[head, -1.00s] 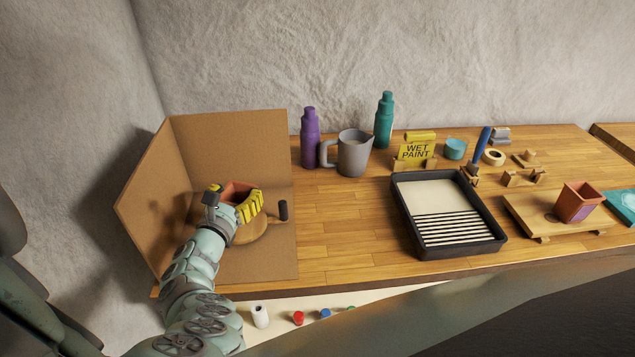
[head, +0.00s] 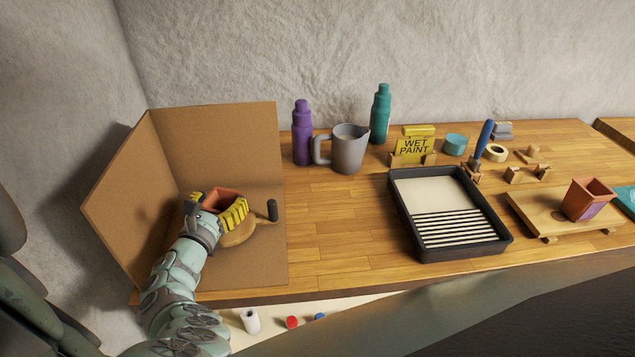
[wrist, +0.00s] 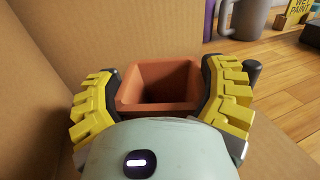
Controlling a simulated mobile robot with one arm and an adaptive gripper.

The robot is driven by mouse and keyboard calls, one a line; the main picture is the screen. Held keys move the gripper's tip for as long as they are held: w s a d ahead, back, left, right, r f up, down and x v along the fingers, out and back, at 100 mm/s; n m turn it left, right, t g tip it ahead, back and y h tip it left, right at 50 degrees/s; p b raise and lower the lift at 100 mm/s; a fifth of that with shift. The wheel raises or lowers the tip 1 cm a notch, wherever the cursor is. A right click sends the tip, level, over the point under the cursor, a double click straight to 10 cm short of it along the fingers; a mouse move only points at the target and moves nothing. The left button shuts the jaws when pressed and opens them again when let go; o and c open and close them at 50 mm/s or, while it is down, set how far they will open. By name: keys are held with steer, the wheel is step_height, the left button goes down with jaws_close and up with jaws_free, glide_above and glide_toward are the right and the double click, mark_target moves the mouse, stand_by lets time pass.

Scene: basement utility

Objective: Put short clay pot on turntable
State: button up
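The short clay pot (head: 228,196) is reddish-brown, square-mouthed and upright, above the turntable at the left of the bench. In the wrist view the pot (wrist: 160,85) sits between the yellow fingers of my gripper (wrist: 160,92), with their dark inner pads against its two sides. My gripper (head: 219,205) also shows in the head view, closed around the pot. The turntable (head: 238,237) is a round wooden disc with a dark-knobbed handle, partly hidden by pot and gripper. Whether the pot's base touches it is hidden.
Cardboard walls (head: 215,140) stand behind and left of the turntable. A purple bottle (head: 302,135), grey jug (head: 348,150) and teal bottle (head: 381,115) stand behind right. A black paint tray (head: 405,235) and another clay pot (head: 588,199) are farther right. Bench between cardboard and tray is clear.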

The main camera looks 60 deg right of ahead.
steer(key=o, duration=0.4)
steer(key=shift+r+p, duration=0.25)
steer(key=shift+p, duration=0.05)
steer(key=shift+a+f, duration=0.1)
steer(key=shift+a, duration=0.15)
steer(key=b+v, duration=0.2)
steer(key=v, duration=0.8)
steer(key=shift+v, duration=0.8)
steer(key=shift+d, duration=0.1)
